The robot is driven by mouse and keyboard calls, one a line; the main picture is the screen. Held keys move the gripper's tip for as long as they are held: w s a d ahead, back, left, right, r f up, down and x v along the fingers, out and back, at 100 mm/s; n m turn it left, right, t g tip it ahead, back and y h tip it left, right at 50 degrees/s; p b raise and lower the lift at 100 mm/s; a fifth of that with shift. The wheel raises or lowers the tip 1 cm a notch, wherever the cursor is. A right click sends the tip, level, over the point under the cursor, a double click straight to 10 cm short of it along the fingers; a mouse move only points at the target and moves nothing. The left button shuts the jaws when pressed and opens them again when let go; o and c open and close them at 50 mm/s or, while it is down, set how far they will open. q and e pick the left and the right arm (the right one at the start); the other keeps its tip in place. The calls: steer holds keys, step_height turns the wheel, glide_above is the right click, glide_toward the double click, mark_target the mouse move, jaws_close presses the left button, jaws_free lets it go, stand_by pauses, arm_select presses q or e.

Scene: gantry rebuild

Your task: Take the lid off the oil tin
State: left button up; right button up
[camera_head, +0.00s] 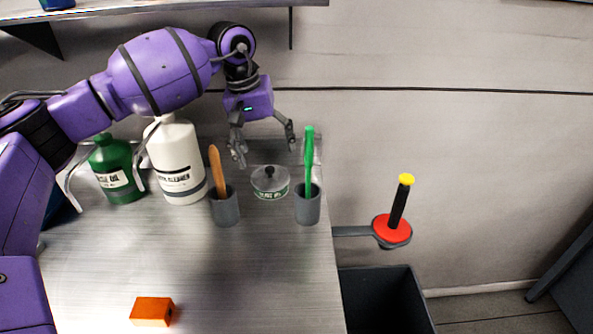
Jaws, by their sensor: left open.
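A small round tin (271,194) with a green and white label stands near the back right of the metal table; I take it for the oil tin. Its grey lid (262,177) with a dark knob sits on top. My left gripper (266,153) is open and empty, pointing down, with its fingers spread above and slightly behind the lid. It looks apart from the lid. My right gripper is not in view.
A grey cup (225,209) with a wooden-handled tool stands left of the tin, and another cup (307,208) with a green tool (309,160) stands right. A white bottle (177,165), a green bottle (116,175) and an orange block (152,311) share the table (240,280). A dark bin (380,300) lies beyond its right edge.

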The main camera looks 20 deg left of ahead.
mark_target(270, 173)
arm_select(q)
steer(key=shift+a+r+m, duration=0.15)
steer(key=shift+a+m, duration=0.15)
steer(key=shift+a, duration=0.25)
steer(key=shift+s+a+g, duration=0.1)
steer(key=shift+s+g, duration=0.2)
steer(key=shift+s, duration=0.05)
steer(key=shift+s+f, duration=0.2)
steer(key=shift+s, duration=0.1)
steer(key=shift+f, duration=0.3)
steer(key=f, duration=0.3)
steer(key=w+f, duration=0.1)
steer(key=f, duration=0.1)
steer(key=shift+d+f+p, duration=0.25)
steer(key=shift+d+p, duration=0.05)
steer(key=shift+p, duration=0.05)
steer(key=c, duration=1.4)
